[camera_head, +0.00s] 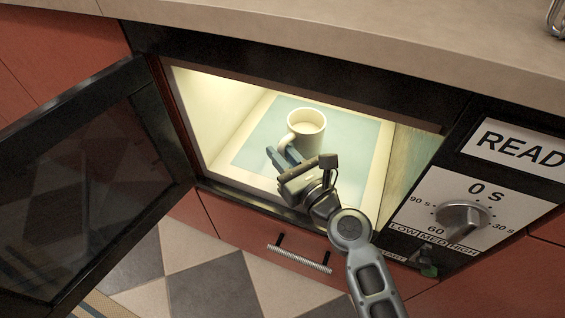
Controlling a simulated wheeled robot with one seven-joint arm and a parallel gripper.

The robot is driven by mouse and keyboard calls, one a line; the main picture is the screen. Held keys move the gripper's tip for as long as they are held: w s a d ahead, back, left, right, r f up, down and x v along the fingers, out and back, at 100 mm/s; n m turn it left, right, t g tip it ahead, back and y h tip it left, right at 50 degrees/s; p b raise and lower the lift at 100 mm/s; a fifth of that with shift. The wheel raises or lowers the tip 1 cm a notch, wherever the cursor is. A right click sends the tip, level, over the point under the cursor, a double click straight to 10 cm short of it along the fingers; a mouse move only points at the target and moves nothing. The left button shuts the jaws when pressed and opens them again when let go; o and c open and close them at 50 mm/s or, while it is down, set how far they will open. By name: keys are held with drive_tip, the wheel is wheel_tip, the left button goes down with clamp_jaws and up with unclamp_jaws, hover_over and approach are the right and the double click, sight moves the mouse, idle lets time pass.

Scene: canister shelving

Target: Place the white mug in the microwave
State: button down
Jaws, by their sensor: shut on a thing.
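The white mug (306,125) is upright inside the lit microwave (215,105), over the pale blue floor panel. Its handle is on the near left side. My gripper (279,156) reaches in through the open front and is shut on the mug's handle. The fingers hide part of the handle. I cannot tell whether the mug's base touches the floor panel.
The microwave door (85,175) stands wide open to the left. A control panel with a dial (462,217) is at the right. The countertop (370,45) runs above the opening. A drawer handle (299,258) is below. Floor panel around the mug is clear.

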drive_tip(key=shift+f+b, duration=0.45)
drive_tip(key=shift+f, duration=0.5)
drive_tip(key=shift+w+f, duration=0.15)
drive_tip(key=shift+w, duration=0.05)
drive_tip(key=c, duration=1.5)
unclamp_jaws()
drive_tip(key=shift+f, duration=0.15)
drive_tip(key=o, duration=0.5)
